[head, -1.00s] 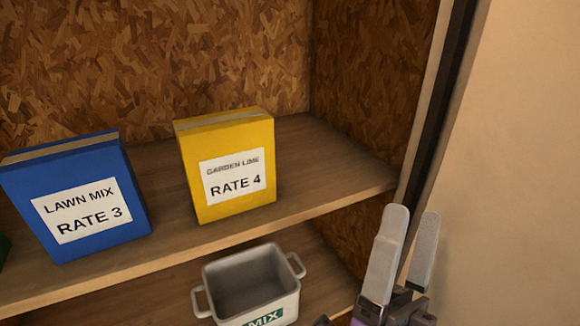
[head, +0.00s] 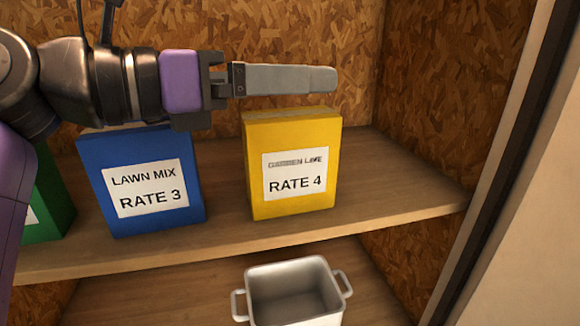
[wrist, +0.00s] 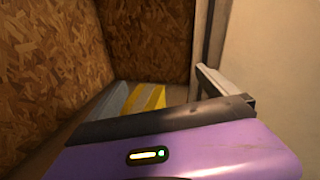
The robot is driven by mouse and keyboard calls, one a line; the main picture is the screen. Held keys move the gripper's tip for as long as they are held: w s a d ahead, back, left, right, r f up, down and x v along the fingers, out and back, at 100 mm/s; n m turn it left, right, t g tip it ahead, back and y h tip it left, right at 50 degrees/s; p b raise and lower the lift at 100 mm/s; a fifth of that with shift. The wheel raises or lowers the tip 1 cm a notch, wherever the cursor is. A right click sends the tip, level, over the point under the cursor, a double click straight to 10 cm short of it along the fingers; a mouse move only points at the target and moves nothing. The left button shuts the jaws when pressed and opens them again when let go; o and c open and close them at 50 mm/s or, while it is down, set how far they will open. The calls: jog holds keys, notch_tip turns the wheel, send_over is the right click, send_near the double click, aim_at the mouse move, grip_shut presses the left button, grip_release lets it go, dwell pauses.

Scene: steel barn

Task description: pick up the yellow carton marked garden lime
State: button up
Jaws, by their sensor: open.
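The yellow carton (head: 293,208) marked garden lime, rate 4, stands upright on the wooden shelf in the head view. My gripper (head: 325,79) reaches in from the left above the blue carton, its grey fingers level and pointing right. In the picture the fingers lie just above the yellow carton's top; how near they are in depth I cannot tell. The gripper is open and holds nothing. In the wrist view the yellow carton's top (wrist: 147,97) shows small past my purple gripper body, with one finger (wrist: 222,82) to its right.
A blue lawn mix carton (head: 150,215) stands left of the yellow one, and a green carton (head: 50,205) stands farther left. A grey-white bin (head: 300,314) with handles is on the lower shelf. Bare shelf (head: 400,190) lies right of the yellow carton, before the side wall.

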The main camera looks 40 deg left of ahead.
aim_at(281, 115)
jog(key=s+a+f+g+y, duration=0.2)
jog(key=s+a+g+y, duration=0.15)
jog(key=a, duration=0.25)
jog(key=shift+t, duration=0.55)
jog(key=x, duration=0.3)
jog(key=d+p+x, duration=0.1)
jog(key=x, duration=0.3)
jog(key=shift+d+f, duration=0.1)
grip_shut()
